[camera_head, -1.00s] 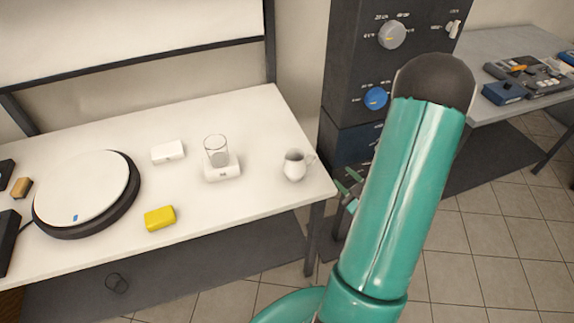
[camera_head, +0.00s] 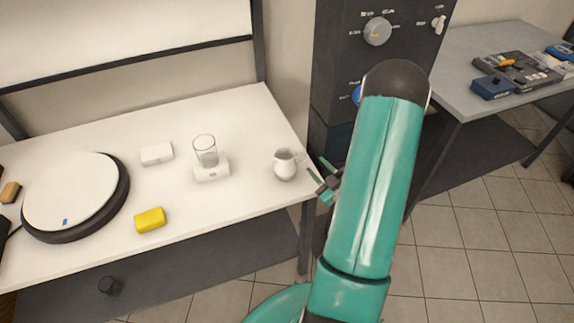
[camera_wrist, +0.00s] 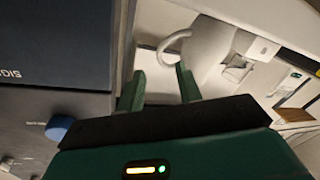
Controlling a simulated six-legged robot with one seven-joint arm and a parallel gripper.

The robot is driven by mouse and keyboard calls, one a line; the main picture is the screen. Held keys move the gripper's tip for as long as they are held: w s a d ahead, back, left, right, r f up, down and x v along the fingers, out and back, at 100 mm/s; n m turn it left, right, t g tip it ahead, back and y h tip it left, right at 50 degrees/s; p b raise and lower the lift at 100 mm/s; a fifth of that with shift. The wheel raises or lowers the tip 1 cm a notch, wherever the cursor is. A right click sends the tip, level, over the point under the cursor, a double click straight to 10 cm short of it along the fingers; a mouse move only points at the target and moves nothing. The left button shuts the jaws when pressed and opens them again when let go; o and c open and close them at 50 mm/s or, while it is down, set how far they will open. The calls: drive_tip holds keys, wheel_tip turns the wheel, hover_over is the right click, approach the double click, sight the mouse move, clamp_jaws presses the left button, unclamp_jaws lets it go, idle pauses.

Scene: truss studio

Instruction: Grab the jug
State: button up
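The jug (camera_head: 284,168) is small and white, upright near the right end of the white table. Its handle is on the right side in the head view. In the wrist view the jug (camera_wrist: 208,46) appears tilted, its handle loop just beyond my fingertips. My gripper (camera_head: 317,172) is just right of the jug at the table's right edge, apart from it and partly hidden by my arm. In the wrist view my gripper (camera_wrist: 160,75) is open, with nothing between its two green fingers.
A yellow block (camera_head: 150,220), another white block (camera_head: 156,154) and a round turntable (camera_head: 72,192) lie farther left. A dark cabinet (camera_head: 335,60) stands behind my arm.

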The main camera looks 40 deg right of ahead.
sight(306, 154)
drive_tip(key=w, duration=0.5)
drive_tip(key=shift+w+d+r, duration=0.1)
drive_tip(key=shift+d+r, duration=0.05)
drive_tip(key=shift+d, duration=0.05)
clamp_jaws()
